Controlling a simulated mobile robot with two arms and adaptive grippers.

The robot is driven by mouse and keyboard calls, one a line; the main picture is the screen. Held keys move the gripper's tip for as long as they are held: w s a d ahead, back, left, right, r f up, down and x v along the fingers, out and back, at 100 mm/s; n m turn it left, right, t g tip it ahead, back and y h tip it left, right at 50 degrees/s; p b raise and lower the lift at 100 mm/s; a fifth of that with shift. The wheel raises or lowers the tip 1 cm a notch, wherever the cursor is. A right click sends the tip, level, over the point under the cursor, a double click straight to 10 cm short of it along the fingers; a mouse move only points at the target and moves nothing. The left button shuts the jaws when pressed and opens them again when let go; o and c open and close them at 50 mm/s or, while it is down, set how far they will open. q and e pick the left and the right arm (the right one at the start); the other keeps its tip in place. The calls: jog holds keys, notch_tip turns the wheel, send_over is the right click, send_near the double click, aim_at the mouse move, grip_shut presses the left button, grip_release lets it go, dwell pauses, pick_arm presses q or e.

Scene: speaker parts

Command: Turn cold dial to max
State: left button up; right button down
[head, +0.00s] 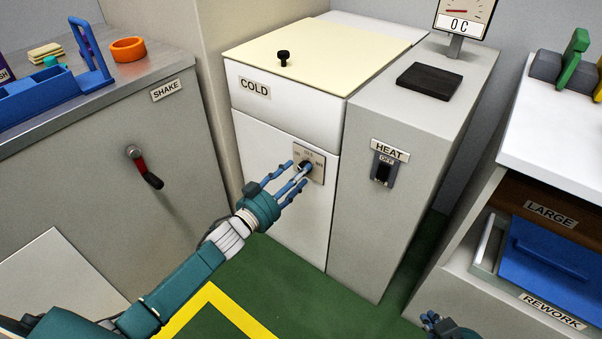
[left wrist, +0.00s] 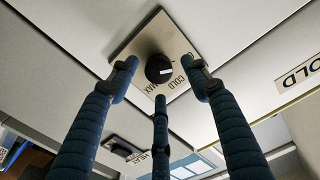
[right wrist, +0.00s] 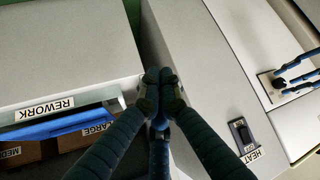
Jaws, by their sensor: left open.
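The cold dial (head: 304,165) is a small dark knob on a square beige plate (head: 318,157) on the front of the white COLD cabinet (head: 262,130). In the left wrist view the dial (left wrist: 158,68) has a white mark on the side towards the plate's COLD lettering; MAX is printed beside it. My left gripper (head: 298,175) is open, its three fingers spread around the dial's position; I cannot tell whether they touch it. My right gripper (right wrist: 158,88) has its fingertips together and appears empty, low in the head view (head: 440,325).
The grey HEAT unit (head: 345,220) with its switch (head: 383,170) stands right of the COLD cabinet. A blue REWORK bin (head: 560,265) is at right. Green floor lies open in front.

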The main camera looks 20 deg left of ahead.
pick_arm(q)
jog(key=shift+x, duration=1.1)
pick_arm(e)
jog(key=shift+w+a+r+t, duration=0.25)
jog(key=shift+w+r+t, duration=0.15)
jog(key=shift+w+r, duration=0.25)
jog(key=shift+w+a+r+t, duration=0.25)
jog(key=shift+w+r+t, duration=0.2)
jog(key=shift+w, duration=0.25)
pick_arm(q)
jog(key=c, duration=1.1)
jog(key=shift+c, duration=0.2)
